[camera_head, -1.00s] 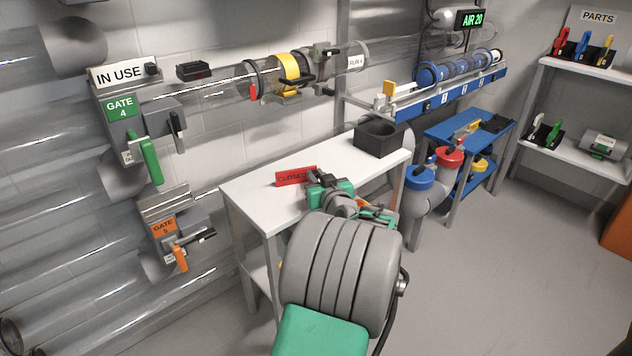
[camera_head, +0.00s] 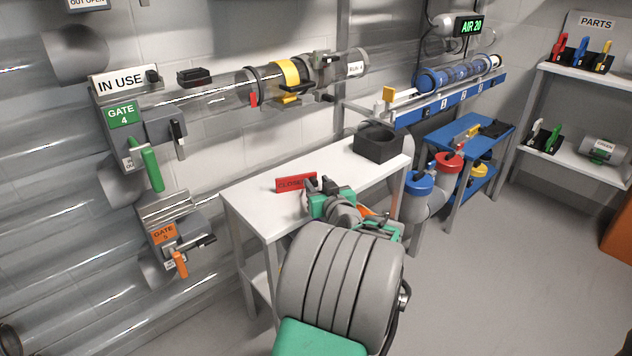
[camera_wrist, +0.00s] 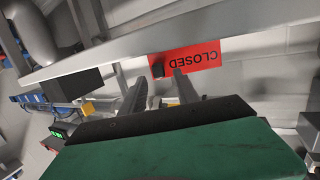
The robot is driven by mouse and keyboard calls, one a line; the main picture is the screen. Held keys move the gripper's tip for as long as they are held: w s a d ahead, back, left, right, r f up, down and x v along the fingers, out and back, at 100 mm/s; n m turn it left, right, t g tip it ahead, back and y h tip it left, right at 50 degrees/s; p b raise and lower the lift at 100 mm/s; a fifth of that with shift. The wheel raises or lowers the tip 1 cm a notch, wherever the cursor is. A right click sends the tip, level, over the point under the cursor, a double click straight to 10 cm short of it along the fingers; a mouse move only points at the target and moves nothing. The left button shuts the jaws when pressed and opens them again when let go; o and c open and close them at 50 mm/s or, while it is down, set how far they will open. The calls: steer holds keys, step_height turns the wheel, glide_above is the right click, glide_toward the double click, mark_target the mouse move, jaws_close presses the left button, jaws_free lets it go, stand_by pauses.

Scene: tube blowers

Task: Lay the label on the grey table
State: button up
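The red label (camera_head: 292,183) reading CLOSED is at the grey table (camera_head: 252,203), near its left part. It looks upright, its lower edge at the tabletop. In the wrist view the label (camera_wrist: 200,58) appears upside down, with a small dark block (camera_wrist: 157,70) at one end. My gripper (camera_head: 319,184) is at the label's right end, low over the table. In the wrist view my gripper (camera_wrist: 160,78) has its two fingers apart, one on each side of the dark block, with visible gaps. Exact contact between label and table is hard to see.
A dark open bin (camera_head: 378,142) stands at the table's far right end. Clear tubes with Gate 4 (camera_head: 122,113) and Gate 5 (camera_head: 164,233) line the wall at left. A blue bench (camera_head: 470,133) with canisters is to the right. The tabletop between label and bin is clear.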

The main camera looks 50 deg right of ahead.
steer(key=p+v, duration=0.1)
steer(key=v, duration=0.9)
steer(key=shift+s+a+p, duration=0.2)
steer(key=shift+s+p, duration=0.05)
steer(key=shift+p, duration=0.05)
